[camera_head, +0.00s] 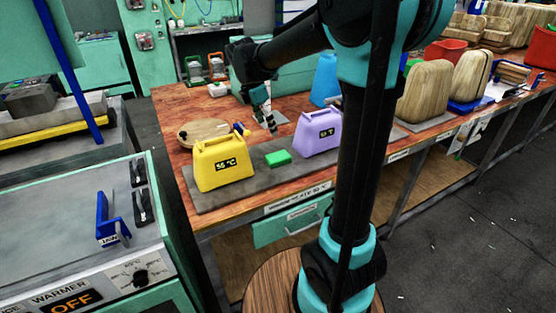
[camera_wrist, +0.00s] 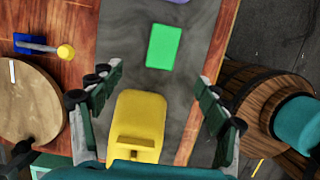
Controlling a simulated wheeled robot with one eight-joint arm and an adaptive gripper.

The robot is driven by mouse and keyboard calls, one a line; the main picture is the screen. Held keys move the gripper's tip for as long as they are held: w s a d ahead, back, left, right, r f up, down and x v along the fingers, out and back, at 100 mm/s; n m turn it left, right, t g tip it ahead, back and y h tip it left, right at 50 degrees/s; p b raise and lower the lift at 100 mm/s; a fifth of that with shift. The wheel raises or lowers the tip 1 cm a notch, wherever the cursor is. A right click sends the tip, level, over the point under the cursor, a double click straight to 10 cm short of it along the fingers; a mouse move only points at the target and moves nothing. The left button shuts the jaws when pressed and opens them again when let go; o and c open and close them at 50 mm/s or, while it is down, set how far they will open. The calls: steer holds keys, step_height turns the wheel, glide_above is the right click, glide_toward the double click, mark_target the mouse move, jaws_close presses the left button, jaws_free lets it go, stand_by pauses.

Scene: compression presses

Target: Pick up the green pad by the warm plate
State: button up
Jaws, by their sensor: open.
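The green pad (camera_head: 278,158) lies flat on the dark grey warm plate (camera_head: 228,197), between a yellow block (camera_head: 222,163) marked "55 °C" and a purple block (camera_head: 318,134). In the wrist view the green pad (camera_wrist: 164,46) lies beyond the yellow block (camera_wrist: 138,125), on the grey plate (camera_wrist: 195,30). My gripper (camera_head: 268,120) is over the bench, behind the pad in the head view.
A round wooden board (camera_head: 204,132) and a blue tool with a yellow knob (camera_head: 241,129) lie behind the yellow block. A blue container (camera_head: 325,80) stands farther back. Tan blocks (camera_head: 425,92) stand right. A warmer marked "OFF" (camera_head: 75,298) is at left.

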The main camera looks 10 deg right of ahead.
glide_above(277, 156)
steer(key=a, duration=0.1)
steer(key=f, duration=0.8)
steer(key=shift+w+a+f, duration=0.1)
steer(key=shift+a+f, duration=0.1)
steer(key=shift+f, duration=0.1)
steer(key=shift+s+x, duration=0.2)
steer(key=shift+x, duration=2.4)
steer(key=shift+s+f, duration=0.1)
steer(key=shift+f, duration=0.15)
steer(key=c, duration=1)
step_height(277, 156, up, 21)
steer(key=shift+f, duration=0.2)
